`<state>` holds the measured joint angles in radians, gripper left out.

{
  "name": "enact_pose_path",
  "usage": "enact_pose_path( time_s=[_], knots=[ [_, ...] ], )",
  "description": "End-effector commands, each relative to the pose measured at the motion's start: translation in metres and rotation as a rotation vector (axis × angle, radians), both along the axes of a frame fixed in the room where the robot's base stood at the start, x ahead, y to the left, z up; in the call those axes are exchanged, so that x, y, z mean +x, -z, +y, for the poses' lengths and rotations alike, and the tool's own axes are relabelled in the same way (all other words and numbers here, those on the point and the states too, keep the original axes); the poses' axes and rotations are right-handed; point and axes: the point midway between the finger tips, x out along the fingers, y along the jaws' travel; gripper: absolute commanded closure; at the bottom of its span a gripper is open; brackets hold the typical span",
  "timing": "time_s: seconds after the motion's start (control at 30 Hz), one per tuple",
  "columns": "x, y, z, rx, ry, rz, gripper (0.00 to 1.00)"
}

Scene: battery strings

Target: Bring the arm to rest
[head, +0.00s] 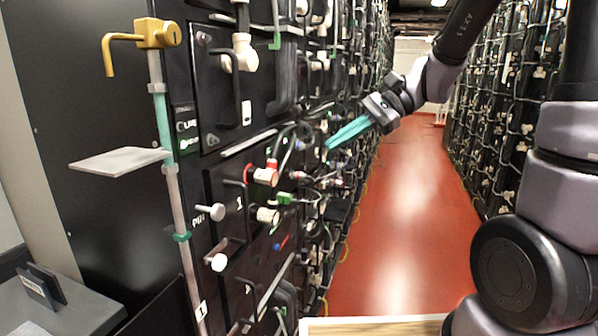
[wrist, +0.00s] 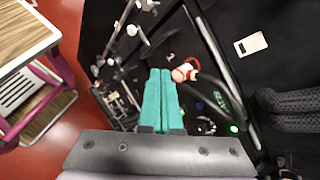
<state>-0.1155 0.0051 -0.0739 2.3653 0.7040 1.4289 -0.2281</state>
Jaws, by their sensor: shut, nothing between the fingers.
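My gripper (head: 330,145) has teal fingers and shows in the middle of the head view, in front of the left battery rack and pointing left. My arm reaches to it from the upper right. In the wrist view the two teal fingers (wrist: 161,75) lie side by side, shut, with nothing between them. The fingertips look apart from the rack, though the exact gap cannot be told. A red and white connector (wrist: 184,72) shows just right of the fingertips in the wrist view.
The left battery rack (head: 220,110) carries cables, white knobs and a brass valve (head: 157,33). A grey shelf plate (head: 120,160) juts out left. The red aisle floor (head: 400,220) is clear. A wood-topped cart (wrist: 22,35) stands at the left of the wrist view.

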Motion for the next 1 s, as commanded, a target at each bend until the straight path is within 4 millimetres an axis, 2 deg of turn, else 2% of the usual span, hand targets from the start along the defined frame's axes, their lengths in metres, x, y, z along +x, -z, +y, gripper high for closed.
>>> enact_pose_path(
  time_s=[0.03, 0.2, 0.5, 0.7, 1.0],
  knots=[
    [-0.012, -0.008, -0.011, -0.062, -0.022, -0.076, 1.00],
    [-0.040, -0.020, -0.057, -0.306, -0.080, -0.322, 1.00],
    [-0.066, -0.054, -0.137, -0.724, -0.093, -0.745, 1.00],
    [-0.072, -0.071, -0.162, -0.867, -0.082, -0.883, 1.00],
    [-0.073, -0.074, -0.165, -0.887, -0.081, -0.901, 1.00]
  ],
)
